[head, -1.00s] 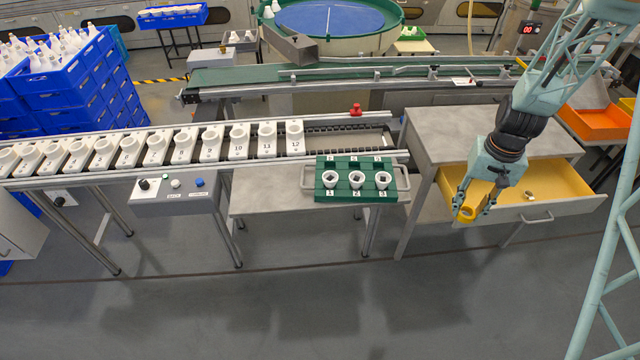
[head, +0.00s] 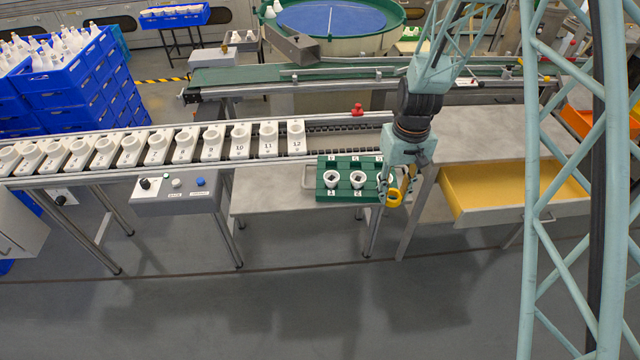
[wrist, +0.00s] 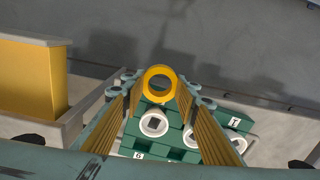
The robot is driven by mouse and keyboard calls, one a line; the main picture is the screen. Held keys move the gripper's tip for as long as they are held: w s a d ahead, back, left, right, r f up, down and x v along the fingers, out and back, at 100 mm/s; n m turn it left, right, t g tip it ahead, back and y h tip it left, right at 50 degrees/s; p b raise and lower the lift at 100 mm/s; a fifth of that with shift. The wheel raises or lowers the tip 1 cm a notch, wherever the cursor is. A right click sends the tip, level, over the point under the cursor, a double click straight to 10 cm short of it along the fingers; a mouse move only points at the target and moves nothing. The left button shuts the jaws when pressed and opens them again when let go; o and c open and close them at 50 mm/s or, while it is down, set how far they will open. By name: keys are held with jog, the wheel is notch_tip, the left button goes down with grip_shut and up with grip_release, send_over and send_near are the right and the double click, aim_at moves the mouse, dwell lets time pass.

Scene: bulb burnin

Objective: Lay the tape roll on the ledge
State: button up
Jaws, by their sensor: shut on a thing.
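The tape roll (head: 394,204) is a small yellow ring. My gripper (head: 396,192) is shut on it, with the arm reaching down. In the head view it hangs at the right end of the green tray, in front of the gap beside the cabinet. In the wrist view the tape roll (wrist: 147,84) sits between the fingertips (wrist: 160,92), hole towards the camera, with the tray (wrist: 178,138) behind it. Its height above the tray is hard to tell. The grey shelf (head: 265,204) under the tray may be the ledge; I cannot tell for sure.
The green tray (head: 345,194) holds white cups; my gripper hides its right side. A grey cabinet (head: 480,146) stands to the right with its yellow drawer (head: 500,190) open. A conveyor with numbered white holders (head: 240,143) runs behind the shelf. The shelf's left part is bare.

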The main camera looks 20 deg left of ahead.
jog(key=s+a+n, duration=0.2)
jog(key=s+a, duration=0.3)
jog(key=a, duration=0.5)
jog(key=s+a+n, duration=0.3)
jog(key=s+a, duration=0.3)
jog(key=a, duration=0.4)
jog(key=s+a+n, duration=0.3)
jog(key=s+a, duration=0.3)
jog(key=a, duration=0.3)
jog(key=shift+a+r, duration=0.15)
jog(key=shift+a, duration=0.25)
jog(key=shift+w+a, duration=0.1)
jog(key=shift+w, duration=0.05)
jog(key=b, duration=0.2)
send_over(258, 190)
jog(key=shift+d+f, duration=0.3)
jog(key=shift+f, duration=0.4)
jog(key=shift+w+a, duration=0.1)
jog(key=shift+a, duration=0.15)
jog(key=shift+f, duration=1.8)
jog(key=shift+f, duration=0.2)
